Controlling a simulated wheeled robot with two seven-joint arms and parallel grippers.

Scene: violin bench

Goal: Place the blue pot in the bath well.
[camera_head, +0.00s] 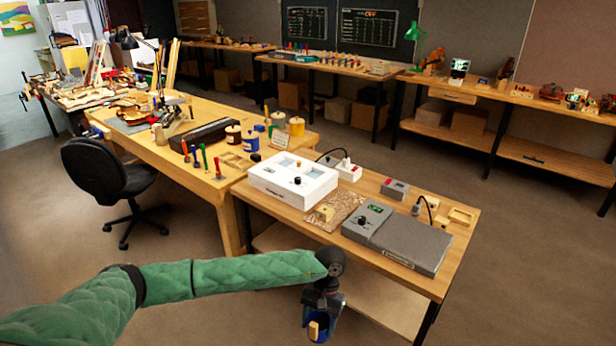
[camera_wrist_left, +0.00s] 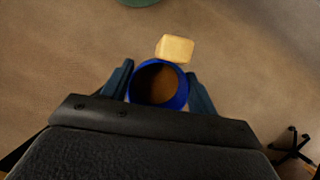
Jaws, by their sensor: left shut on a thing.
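The blue pot (camera_head: 322,333) is held in my left gripper (camera_head: 322,315), in front of and below the front edge of the near bench. In the left wrist view the pot (camera_wrist_left: 138,85) is an open blue ring with a brown inside, between the two fingers. A pale wooden block (camera_wrist_left: 174,48) sits against its far side, like a handle. The white box with wells and dark knobs (camera_head: 268,184), which looks like the bath, stands on the near bench, up and left of the gripper. My right gripper is not in view.
A grey device (camera_head: 408,246) with a display lies on the bench right of the white box. A mottled brown mat (camera_head: 335,211) lies between them. Another blue pot (camera_head: 250,142) and several jars stand on the long bench behind. A black chair (camera_head: 105,175) is at left.

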